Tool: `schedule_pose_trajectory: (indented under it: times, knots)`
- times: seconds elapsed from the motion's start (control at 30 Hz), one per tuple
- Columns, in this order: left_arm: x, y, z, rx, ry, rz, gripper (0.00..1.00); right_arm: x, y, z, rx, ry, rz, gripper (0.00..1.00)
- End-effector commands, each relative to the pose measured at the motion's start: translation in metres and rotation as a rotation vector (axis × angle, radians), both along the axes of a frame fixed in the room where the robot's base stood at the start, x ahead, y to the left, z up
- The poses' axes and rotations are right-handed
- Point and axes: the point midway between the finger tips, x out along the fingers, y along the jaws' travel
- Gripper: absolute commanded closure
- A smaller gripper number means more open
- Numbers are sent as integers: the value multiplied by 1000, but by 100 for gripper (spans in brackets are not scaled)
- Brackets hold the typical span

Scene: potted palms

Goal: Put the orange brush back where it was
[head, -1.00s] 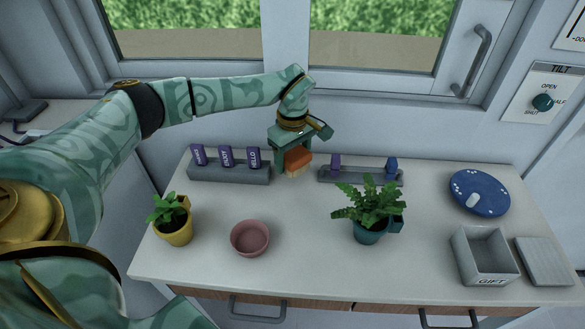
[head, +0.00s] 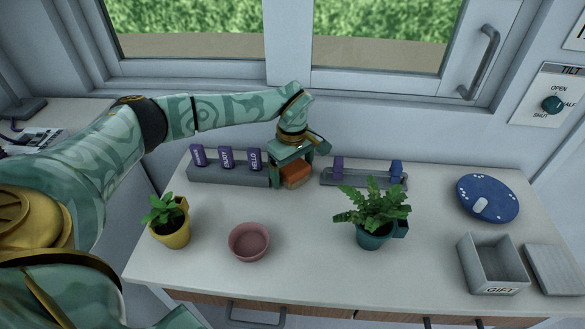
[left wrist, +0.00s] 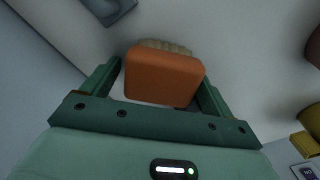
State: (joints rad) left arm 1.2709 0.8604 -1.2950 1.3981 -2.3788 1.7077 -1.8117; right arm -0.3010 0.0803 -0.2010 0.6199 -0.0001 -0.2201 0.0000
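The orange brush (head: 296,175) is at the back of the counter, in the gap between the two grey racks, its pale bristles pointing down. My left gripper (head: 291,168) reaches down over it, one finger on each side. In the left wrist view the orange block (left wrist: 165,77) fills the space between the fingertips (left wrist: 162,80), and the gripper looks shut on it. Some pale bristles (left wrist: 165,45) show past its far edge. I cannot tell whether the bristles touch the counter. My right gripper is in neither view.
A grey rack (head: 230,176) with three purple labelled tins stands just left of the brush; another rack (head: 364,181) with purple and blue pieces stands right. A pink bowl (head: 249,242), yellow pot (head: 171,232), fern (head: 373,210), blue disc (head: 487,198) and gift box (head: 491,264) stand around.

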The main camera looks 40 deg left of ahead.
Motion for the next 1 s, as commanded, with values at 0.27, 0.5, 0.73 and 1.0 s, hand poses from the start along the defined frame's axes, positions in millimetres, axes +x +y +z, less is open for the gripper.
schedule_pose_trajectory:
  times: [0.27,0.5,0.73,1.0]
  knots:
    - [1,0,39,0,-7,-1,13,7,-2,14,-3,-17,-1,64]
    - [1,0,96,1,-8,0,13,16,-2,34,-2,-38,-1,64]
    - [0,0,122,1,-2,-1,13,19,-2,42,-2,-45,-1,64]
    - [0,0,123,0,0,0,13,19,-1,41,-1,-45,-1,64]
